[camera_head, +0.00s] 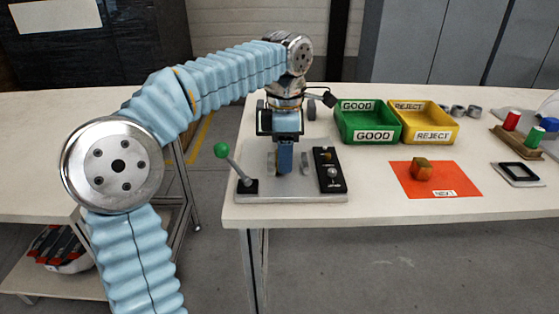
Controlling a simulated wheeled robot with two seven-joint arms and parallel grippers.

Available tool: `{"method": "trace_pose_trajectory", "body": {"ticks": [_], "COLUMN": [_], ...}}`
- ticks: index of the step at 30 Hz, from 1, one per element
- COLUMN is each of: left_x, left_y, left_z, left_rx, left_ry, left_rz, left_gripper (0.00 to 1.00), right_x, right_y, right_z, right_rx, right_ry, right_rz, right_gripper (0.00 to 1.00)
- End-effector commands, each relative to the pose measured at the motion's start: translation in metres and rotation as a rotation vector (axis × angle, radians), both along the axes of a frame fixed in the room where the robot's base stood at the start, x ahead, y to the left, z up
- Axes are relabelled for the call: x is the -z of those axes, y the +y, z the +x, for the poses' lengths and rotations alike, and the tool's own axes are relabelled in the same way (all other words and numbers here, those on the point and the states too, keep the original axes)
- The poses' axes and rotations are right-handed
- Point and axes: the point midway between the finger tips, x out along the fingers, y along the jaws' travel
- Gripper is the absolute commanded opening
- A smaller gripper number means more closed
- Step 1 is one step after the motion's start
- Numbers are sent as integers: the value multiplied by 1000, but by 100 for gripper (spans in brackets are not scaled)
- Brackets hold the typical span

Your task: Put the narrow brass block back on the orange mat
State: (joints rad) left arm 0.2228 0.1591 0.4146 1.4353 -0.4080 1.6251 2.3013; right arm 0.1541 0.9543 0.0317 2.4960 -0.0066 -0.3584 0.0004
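A brass-coloured block (422,168) sits on the orange mat (405,184) at the right of the table; I cannot tell whether it is the narrow one. My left gripper (285,165) points down over the grey fixture plate (290,194), between two small grey upright pieces. Its fingers show edge-on as a blue-grey strip, so the gap between them is hidden, and I see no block in it. It is well left of the mat. My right gripper is not in view.
Behind the mat are a green GOOD bin (366,137) and a yellow REJECT bin (432,136).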

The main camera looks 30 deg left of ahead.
Motion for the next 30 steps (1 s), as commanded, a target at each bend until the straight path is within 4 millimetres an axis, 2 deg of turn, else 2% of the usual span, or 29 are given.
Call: {"method": "trace_pose_trajectory", "body": {"ticks": [1, 6, 7, 8, 14, 19, 23, 30], "left_x": [0, 0, -1, -1, -2, -13, -35, -87], "left_y": [0, 0, 0, 0, 0, 0, -1, -30], "left_z": [0, 0, 0, 0, 0, 1, 0, -35], "left_rx": [0, 0, 0, 0, 0, 1, 2, 6], "left_ry": [0, 0, -1, -1, -1, -4, -6, -6], "left_rz": [0, 0, 0, 0, 0, 0, -2, -1], "left_gripper": [36, 10, 8, 2, 2, 2, 2, 2], "right_x": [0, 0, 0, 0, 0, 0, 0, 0], "right_y": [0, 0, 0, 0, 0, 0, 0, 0], "right_z": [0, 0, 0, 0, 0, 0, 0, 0], "right_rx": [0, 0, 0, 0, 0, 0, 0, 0], "right_ry": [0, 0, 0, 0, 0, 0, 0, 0], "right_rz": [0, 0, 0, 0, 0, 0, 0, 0], "right_gripper": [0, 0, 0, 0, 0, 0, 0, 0]}}
